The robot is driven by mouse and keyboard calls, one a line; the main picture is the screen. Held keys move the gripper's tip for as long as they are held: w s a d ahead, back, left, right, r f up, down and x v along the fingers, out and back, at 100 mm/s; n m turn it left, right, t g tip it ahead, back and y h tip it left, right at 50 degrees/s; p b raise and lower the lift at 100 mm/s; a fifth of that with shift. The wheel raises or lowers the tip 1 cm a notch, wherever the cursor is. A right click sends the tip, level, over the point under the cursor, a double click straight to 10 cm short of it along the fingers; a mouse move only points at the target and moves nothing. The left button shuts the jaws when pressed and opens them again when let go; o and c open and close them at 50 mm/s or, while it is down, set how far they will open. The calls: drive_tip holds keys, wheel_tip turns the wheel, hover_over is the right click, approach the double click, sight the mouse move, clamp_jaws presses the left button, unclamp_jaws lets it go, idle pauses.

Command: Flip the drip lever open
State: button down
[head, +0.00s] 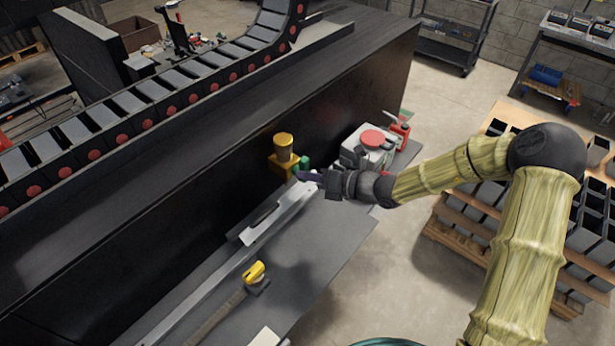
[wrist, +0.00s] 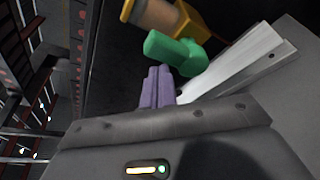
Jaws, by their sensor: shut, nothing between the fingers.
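The drip lever (head: 304,163) is a small green part on the side of a yellow drip oiler (head: 284,147) with an amber top, mounted by the dark side wall of the conveyor. In the wrist view the green lever (wrist: 178,50) has a rounded knob end, and the oiler's yellow body (wrist: 206,20) is behind it. My gripper (head: 308,176) is shut and empty, with its purple fingers (wrist: 157,86) together. The fingertips are close to the lever, just below it in the wrist view. I cannot tell whether they touch it.
A pale metal rail (head: 275,218) runs along the grey shelf beneath my gripper. A grey machine with a red round top (head: 373,138) stands just to the right. A yellow-headed tool (head: 255,272) lies on the shelf in front.

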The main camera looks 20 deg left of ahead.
drive_tip(key=shift+w+a+r, duration=0.1)
drive_tip(key=shift+r, duration=0.1)
drive_tip(key=shift+w+r, duration=0.15)
drive_tip(key=shift+w, duration=0.1)
idle(0.5)
drive_tip(key=shift+s, duration=0.1)
drive_tip(key=s+d+b, duration=0.4)
drive_tip(key=d, duration=0.5)
drive_tip(key=shift+b, duration=0.35)
